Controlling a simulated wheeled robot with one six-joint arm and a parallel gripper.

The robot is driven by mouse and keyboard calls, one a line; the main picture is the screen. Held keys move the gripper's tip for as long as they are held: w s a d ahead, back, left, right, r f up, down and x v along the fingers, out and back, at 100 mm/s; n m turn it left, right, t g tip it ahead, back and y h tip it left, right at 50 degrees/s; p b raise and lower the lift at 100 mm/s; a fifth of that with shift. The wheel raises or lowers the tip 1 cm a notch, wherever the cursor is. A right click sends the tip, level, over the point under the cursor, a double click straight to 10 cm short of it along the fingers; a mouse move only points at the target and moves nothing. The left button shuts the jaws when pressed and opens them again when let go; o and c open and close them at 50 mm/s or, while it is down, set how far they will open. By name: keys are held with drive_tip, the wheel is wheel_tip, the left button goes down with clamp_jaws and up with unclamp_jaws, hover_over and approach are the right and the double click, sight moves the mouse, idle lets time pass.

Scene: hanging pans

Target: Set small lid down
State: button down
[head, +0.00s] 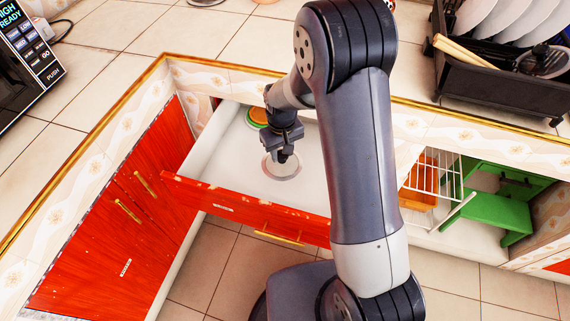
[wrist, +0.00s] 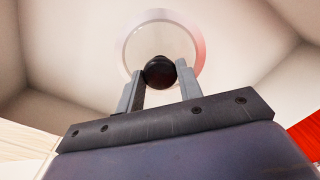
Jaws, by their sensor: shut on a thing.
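The small lid (head: 270,169) is a round glass lid with a pale rim. It shows in the head view inside the open white drawer (head: 225,160), below my gripper (head: 283,158). In the wrist view the lid (wrist: 133,45) has a dark round knob (wrist: 159,72) between the two fingers of my gripper (wrist: 160,78). The fingers are shut on the knob. I cannot tell whether the lid's rim touches the drawer floor.
A green and orange round thing (head: 257,117) lies at the back of the drawer. The drawer's red front (head: 245,207) stands out over the floor. A dish rack (head: 480,85) stands on the counter at right. The drawer floor left of the lid is clear.

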sight(282, 167)
drive_tip(key=shift+f, duration=4)
drive_tip(key=shift+f+b, duration=0.1)
drive_tip(key=shift+b, duration=0.2)
drive_tip(key=c, duration=1)
unclamp_jaws()
drive_tip(key=shift+o, duration=0.2)
wheel_tip(282, 167, up, 12)
drive_tip(key=shift+s+r+p, duration=0.1)
drive_tip(key=shift+r+p, duration=0.05)
drive_tip(key=shift+p, duration=0.35)
